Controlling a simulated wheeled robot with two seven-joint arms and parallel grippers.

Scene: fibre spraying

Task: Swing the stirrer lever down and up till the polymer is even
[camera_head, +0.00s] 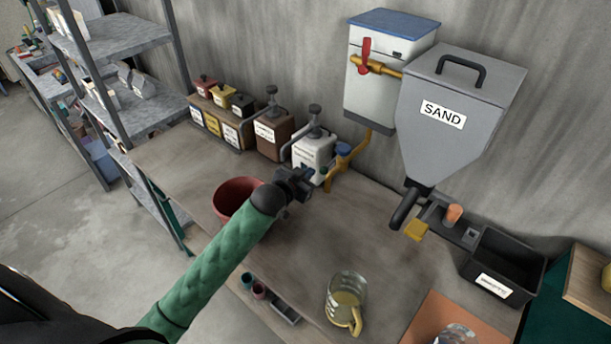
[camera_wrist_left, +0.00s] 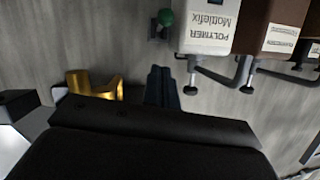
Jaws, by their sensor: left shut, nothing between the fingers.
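The white polymer box (camera_head: 313,153) stands on the bench against the wall, with a dark knob on top. In the left wrist view the box (camera_wrist_left: 208,28) appears upside down, with its POLYMER label readable. A green knob (camera_wrist_left: 166,18) shows beside it; it looks like the stirrer lever's end, but most of the lever is hidden. My left gripper (camera_head: 306,181) is just in front of the box. Its fingers (camera_wrist_left: 162,88) are shut, empty and apart from the green knob. The polymer inside cannot be seen. My right gripper is not in view.
A red bowl (camera_head: 234,196) stands beside my left forearm. A brown box (camera_head: 273,135) is left of the polymer box, and a brass pipe (camera_head: 343,165) is right of it. The grey sand hopper (camera_head: 455,95) hangs at right. A glass jug (camera_head: 345,298) stands near the front edge.

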